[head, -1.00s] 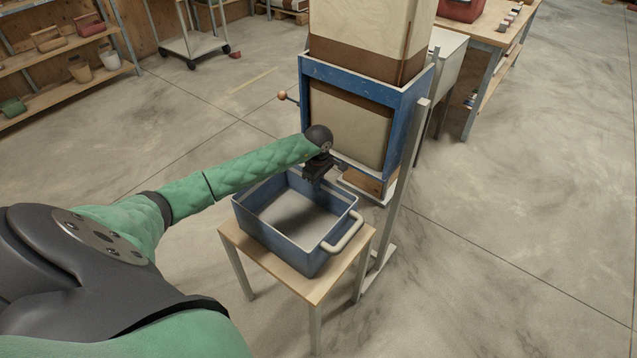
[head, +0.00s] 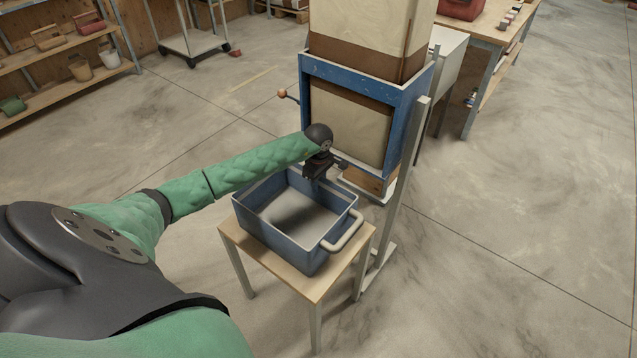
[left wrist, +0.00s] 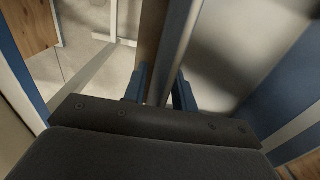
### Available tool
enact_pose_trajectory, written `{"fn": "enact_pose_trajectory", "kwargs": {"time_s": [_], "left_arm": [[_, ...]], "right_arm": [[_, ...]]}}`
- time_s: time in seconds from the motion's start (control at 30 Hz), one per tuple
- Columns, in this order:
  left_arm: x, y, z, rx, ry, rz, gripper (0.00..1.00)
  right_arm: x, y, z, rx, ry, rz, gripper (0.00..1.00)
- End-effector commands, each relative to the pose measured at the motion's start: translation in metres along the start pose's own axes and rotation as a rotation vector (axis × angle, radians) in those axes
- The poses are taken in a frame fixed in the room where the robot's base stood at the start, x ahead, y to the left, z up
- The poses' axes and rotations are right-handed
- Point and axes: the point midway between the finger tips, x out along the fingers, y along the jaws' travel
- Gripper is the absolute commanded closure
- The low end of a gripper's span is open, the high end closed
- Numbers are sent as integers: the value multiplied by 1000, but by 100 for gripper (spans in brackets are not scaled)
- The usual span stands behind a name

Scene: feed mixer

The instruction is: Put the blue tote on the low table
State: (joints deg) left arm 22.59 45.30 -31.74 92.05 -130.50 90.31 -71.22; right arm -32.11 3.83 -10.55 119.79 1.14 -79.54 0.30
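The blue tote (head: 287,240), with a pale rim and a pale handle (head: 344,230) on its near right end, sits upright on the low wooden table (head: 244,238). It looks empty. My left gripper (head: 316,176) is at the tote's far end, by the rim on the feed mixer side. In the left wrist view my left gripper's two blue fingers (left wrist: 160,88) stand apart, with a pale-edged blue wall running between them. Whether they touch it I cannot tell. The far handle is not clearly seen. My right gripper is not in view.
The feed mixer's blue frame (head: 408,110) stands just behind the table, with a metal post (head: 398,190) beside the table's right side. A workbench (head: 478,28) is at the back right. Shelves (head: 75,45) and a cart (head: 193,45) are at the back left. The floor at right is clear.

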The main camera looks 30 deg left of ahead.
Motion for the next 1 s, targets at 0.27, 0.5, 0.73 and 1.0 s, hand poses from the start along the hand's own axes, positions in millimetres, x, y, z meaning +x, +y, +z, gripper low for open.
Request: {"fn": "enact_pose_trajectory", "kwargs": {"time_s": [0.27, 0.5, 0.73, 1.0], "left_arm": [[-6, 0, -1, 0, 1, 1, 73], [-34, 0, -1, 1, 2, 2, 73], [-74, 1, -1, 1, 1, 4, 73], [-111, 0, 0, 1, 0, 1, 73]], "right_arm": [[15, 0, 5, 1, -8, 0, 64], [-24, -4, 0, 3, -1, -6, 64], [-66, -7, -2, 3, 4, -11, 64], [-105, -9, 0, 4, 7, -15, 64]]}}
